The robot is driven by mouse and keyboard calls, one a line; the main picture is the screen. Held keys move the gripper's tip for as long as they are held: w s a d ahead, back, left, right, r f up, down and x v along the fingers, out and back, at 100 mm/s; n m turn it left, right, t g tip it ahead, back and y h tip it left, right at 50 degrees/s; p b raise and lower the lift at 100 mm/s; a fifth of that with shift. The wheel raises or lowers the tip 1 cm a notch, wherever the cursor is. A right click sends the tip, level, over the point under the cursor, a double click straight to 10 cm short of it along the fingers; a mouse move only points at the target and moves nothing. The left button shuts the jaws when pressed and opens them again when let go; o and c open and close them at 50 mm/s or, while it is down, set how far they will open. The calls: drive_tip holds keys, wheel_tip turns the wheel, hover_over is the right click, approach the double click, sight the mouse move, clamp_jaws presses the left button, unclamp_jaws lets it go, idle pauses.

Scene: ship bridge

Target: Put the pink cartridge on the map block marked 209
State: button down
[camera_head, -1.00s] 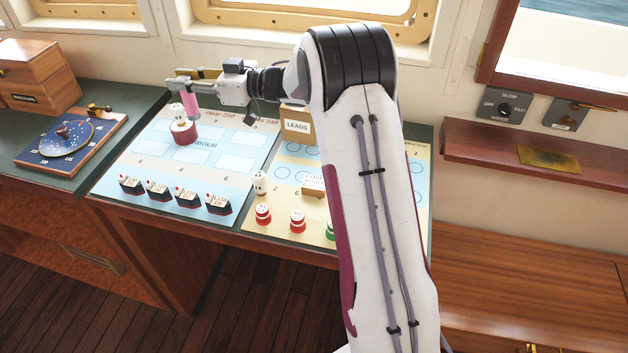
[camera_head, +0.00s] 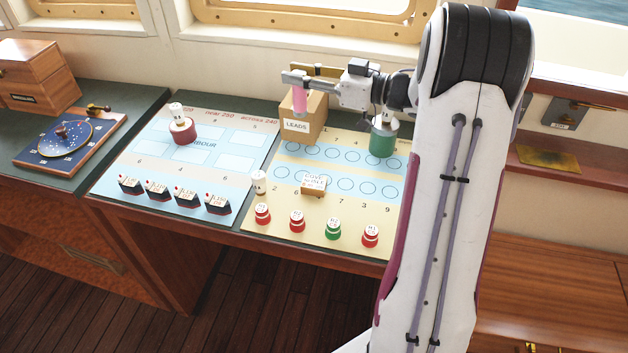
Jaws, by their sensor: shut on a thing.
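My gripper (camera_head: 296,82) is shut on the pink cartridge (camera_head: 300,99). It holds the cartridge upright, in front of the upper part of the tan box (camera_head: 310,122) labelled LEADS, at the back of the chart table. I cannot tell whether the cartridge is clear of the box. I cannot read 209 on any block. A small tan block (camera_head: 313,187) with lettering stands on the right chart, its text too small to be sure of.
The left chart (camera_head: 135,160) carries several dark ship blocks (camera_head: 158,191) and a red and white piece (camera_head: 183,131). On the right chart stand a green-based piece (camera_head: 382,142), a white peg (camera_head: 259,182) and several red or green pieces (camera_head: 297,221). A plotting board (camera_head: 68,140) lies left.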

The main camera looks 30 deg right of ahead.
drive_tip(key=s+a+n+g+y, duration=0.2)
drive_tip(key=s+a, duration=0.1)
drive_tip(key=s, duration=0.9)
drive_tip(key=shift+a+y, duration=0.25)
drive_tip(key=shift+y, duration=0.15)
drive_tip(key=shift+f, duration=0.15)
wheel_tip(320, 180, down, 6)
drive_tip(key=shift+f, duration=0.1)
drive_tip(key=shift+f, duration=1.85)
drive_tip(key=shift+f, duration=0.15)
